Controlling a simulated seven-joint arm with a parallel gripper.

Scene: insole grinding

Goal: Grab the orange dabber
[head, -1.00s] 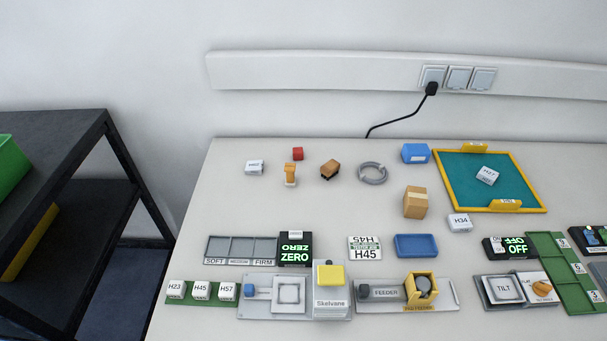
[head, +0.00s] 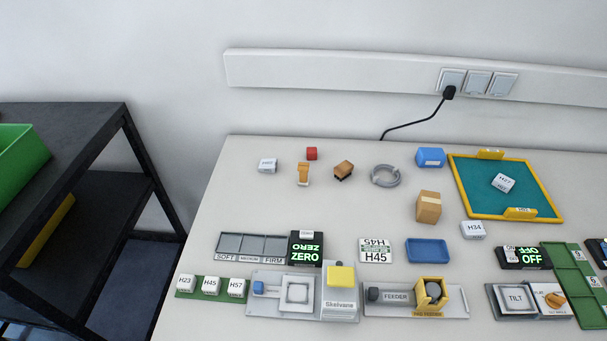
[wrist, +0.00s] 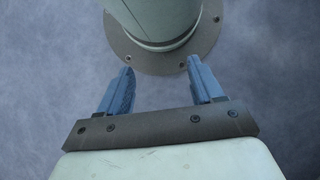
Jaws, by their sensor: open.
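The orange dabber (head: 303,173) stands at the back left of the table, with an orange upper part and a paler foot. Behind the fingers the wrist view shows a round flange of mine and a grey floor. The dabber is not in the wrist view, and my gripper is not in the head view.
The SOFT–FIRM tray (head: 228,243) and ZERO display (head: 305,254) lie in front. A black shelf (head: 105,112) stands left, beyond a gap.

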